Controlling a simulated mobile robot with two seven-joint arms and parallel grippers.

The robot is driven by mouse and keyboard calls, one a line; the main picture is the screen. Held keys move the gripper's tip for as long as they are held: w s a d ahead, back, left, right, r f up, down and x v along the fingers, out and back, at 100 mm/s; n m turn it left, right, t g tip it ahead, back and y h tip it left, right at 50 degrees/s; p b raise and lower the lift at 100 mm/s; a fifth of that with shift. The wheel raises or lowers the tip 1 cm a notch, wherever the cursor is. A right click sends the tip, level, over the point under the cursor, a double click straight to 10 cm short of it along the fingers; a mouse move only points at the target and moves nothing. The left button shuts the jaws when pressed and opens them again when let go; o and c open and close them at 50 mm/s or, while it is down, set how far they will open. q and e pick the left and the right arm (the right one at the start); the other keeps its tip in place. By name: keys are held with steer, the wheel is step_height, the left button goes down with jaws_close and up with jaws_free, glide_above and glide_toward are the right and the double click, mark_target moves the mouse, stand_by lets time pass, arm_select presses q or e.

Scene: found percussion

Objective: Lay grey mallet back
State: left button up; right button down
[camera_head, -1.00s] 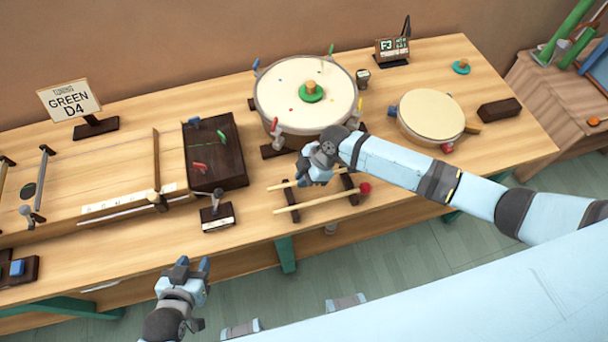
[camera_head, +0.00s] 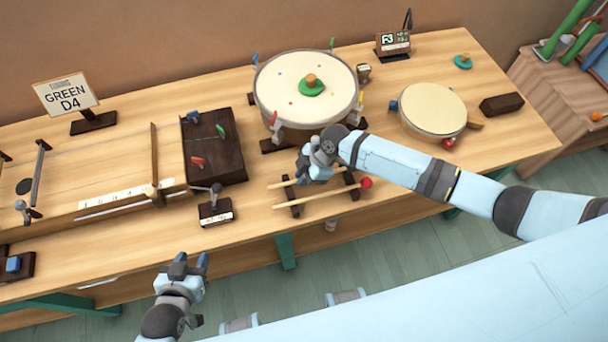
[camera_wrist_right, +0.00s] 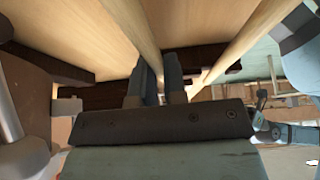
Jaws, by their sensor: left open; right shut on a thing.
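My right gripper (camera_head: 308,176) is shut on a pale wooden mallet stick (camera_head: 281,184) at the two-bar dark wooden rest (camera_head: 293,211). The stick lies across or just above the rest; I cannot tell if it touches. Its grey head is not visible, likely behind my gripper or arm. In the right wrist view the stick (camera_wrist_right: 139,32) runs between my fingers (camera_wrist_right: 160,82). A second mallet (camera_head: 318,202) with a red head (camera_head: 366,183) lies parallel on the rest, nearer the front edge. My left gripper (camera_head: 192,263) is open and empty, off the table's front edge.
A large drum (camera_head: 280,88) stands behind the rest and a smaller drum (camera_head: 433,108) to the right. A dark box (camera_head: 220,165) and small stand (camera_head: 216,213) are to the left. A stringed board (camera_head: 95,175) fills the table's left.

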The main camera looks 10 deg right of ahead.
steer(key=c, duration=1.1)
jaws_free()
steer(key=v, duration=1.4)
steer(key=shift+b, duration=0.45)
steer(key=shift+a+f, duration=0.1)
steer(key=shift+f, duration=0.05)
